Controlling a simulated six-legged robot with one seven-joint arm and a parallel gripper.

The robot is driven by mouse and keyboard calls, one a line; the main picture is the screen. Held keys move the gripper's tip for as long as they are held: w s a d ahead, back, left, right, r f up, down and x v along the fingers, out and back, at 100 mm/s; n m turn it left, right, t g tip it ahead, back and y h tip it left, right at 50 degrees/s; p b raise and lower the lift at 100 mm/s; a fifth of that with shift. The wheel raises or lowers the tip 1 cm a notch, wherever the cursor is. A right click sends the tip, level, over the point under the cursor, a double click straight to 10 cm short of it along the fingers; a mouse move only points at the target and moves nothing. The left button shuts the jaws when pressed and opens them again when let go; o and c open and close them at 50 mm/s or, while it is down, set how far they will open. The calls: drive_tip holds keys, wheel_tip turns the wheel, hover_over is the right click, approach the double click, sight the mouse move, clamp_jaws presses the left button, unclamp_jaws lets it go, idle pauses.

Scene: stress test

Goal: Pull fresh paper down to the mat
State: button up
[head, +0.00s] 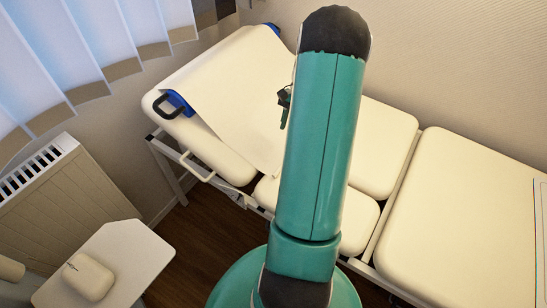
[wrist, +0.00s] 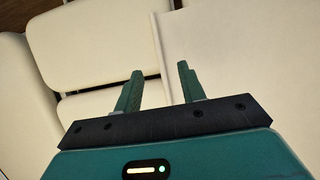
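A padded couch (head: 455,215) in cream stands along the wall. White paper (head: 237,95) lies over its raised head section, between blue holders (head: 178,103) at the head end, and runs down towards the seat. My gripper (wrist: 160,70) is open, with nothing visible between its fingers. In the wrist view the paper (wrist: 250,50) fills the right side, and the fingers lie around its left edge; contact is unclear. In the head view my arm hides most of the gripper and part of the paper. A thin coloured line (head: 535,225) shows at the far right; I cannot tell whether it marks the mat.
A small white table (head: 140,262) with a rounded cream object (head: 88,278) stands at the lower left. A radiator (head: 70,205) is behind it under blinds (head: 95,35). A dark handle (head: 168,104) and a pale rail (head: 198,170) stick out from the couch's near side.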

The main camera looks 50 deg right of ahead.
drive_tip(key=x, duration=1.4)
drive_tip(key=shift+s, duration=0.25)
drive_tip(key=shift+r, duration=0.1)
clamp_jaws()
